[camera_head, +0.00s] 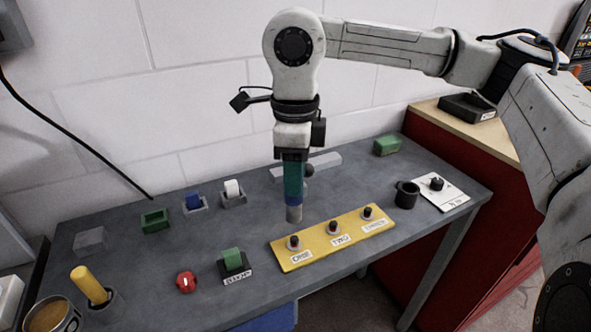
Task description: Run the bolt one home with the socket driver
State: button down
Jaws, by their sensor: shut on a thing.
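My gripper (292,157) points straight down and is shut on the socket driver (293,188). The driver is upright, with a teal and blue body and a grey socket end (294,214) at the bottom. A yellow plate (318,246) lies on the bench and carries three dark bolts in a row, each with a white label. Bolt one (294,242) is at the plate's left end, and the socket end shows just above it in the picture, apart from it. Bolt two (333,227) is in the middle and bolt three (367,212) at the right.
A green block in a black labelled holder (235,265) and a red knob (186,282) stand left of the plate. A black cup (406,194) and a white card (440,193) are at the right. Small holders and a grey bar (322,162) line the back.

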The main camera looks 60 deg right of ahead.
aim_at(296, 205)
jog(key=shift+f+b, duration=0.1)
jog(key=shift+b, duration=0.25)
notch_tip(296, 205, down, 5)
jog(key=b, duration=0.5)
jog(key=shift+d+f+b, duration=0.1)
jog(key=shift+f+b, duration=0.1)
jog(key=shift+b, duration=0.1)
jog(key=shift+f+b, duration=0.3)
jog(key=shift+b, duration=0.5)
dwell(1.0)
jog(key=shift+f+b, duration=0.3)
jog(key=shift+f, duration=0.05)
jog(key=shift+f, duration=0.25)
jog(key=shift+r+b, duration=0.15)
jog(key=shift+b, duration=0.2)
jog(key=shift+f+b, duration=0.2)
jog(key=shift+b, duration=0.4)
dwell(0.6)
jog(key=shift+b, duration=1.05)
dwell(1.6)
